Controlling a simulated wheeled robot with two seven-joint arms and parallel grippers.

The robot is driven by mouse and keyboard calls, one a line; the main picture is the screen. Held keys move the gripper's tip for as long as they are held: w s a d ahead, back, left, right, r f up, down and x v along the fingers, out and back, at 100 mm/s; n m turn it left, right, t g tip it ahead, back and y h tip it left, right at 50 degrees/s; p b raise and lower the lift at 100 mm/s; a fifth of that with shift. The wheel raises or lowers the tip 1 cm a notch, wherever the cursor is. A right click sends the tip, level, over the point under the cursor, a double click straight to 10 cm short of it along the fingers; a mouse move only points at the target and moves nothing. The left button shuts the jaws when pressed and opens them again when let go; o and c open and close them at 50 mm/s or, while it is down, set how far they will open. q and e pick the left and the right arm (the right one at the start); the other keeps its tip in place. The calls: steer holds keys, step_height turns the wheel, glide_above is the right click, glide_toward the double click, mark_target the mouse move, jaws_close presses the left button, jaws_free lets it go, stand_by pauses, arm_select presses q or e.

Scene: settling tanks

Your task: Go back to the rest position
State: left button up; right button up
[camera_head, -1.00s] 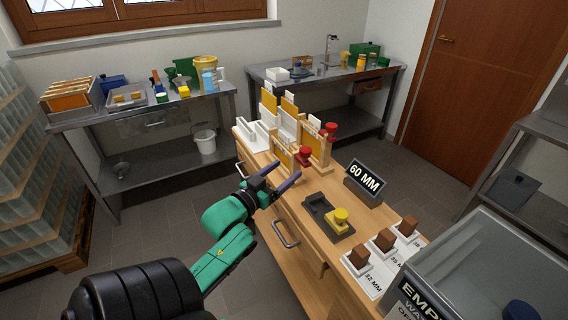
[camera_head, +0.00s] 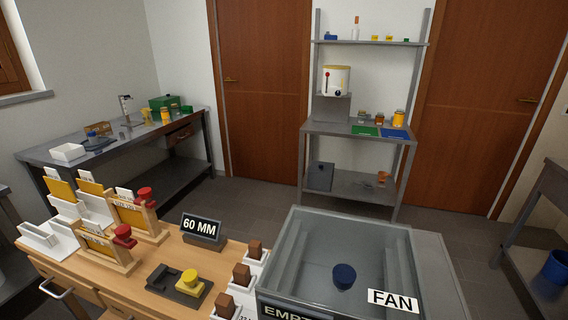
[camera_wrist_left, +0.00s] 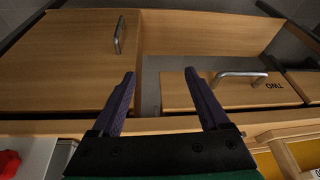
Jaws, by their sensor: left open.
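My left gripper (camera_wrist_left: 160,74) shows only in the left wrist view. Its two dark fingers are spread apart with nothing between them. Beyond the fingers are the wooden fronts of the bench cabinet (camera_wrist_left: 70,60), with a metal bar handle (camera_wrist_left: 238,76) to the right of the right finger and another handle (camera_wrist_left: 119,36) at upper left. The fingers look apart from both handles. In the head view neither of my grippers shows. My right gripper is in neither view.
The wooden bench (camera_head: 143,295) holds frames with red knobs, a 60 MM sign (camera_head: 201,228), a dark block with a yellow knob (camera_head: 189,281) and brown blocks. A clear tank (camera_head: 400,270) labelled FAN stands to its right. Open floor (camera_head: 480,228) lies behind the tank.

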arm_select(q)
steer(key=s+f+g, duration=0.1)
steer(key=s+f, duration=0.1)
steer(key=f, duration=1.1)
steer(key=s+f+g, duration=0.1)
steer(key=s+f, duration=0.2)
steer(key=f, duration=0.9)
steer(key=s+a+f+g, duration=0.1)
steer(key=s+a+f, duration=0.1)
steer(key=s+f, duration=1)
steer(key=s, duration=0.3)
steer(key=shift+s+a+f+m, duration=0.15)
steer(key=shift+s+f+m, duration=0.15)
steer(key=shift+f, duration=0.1)
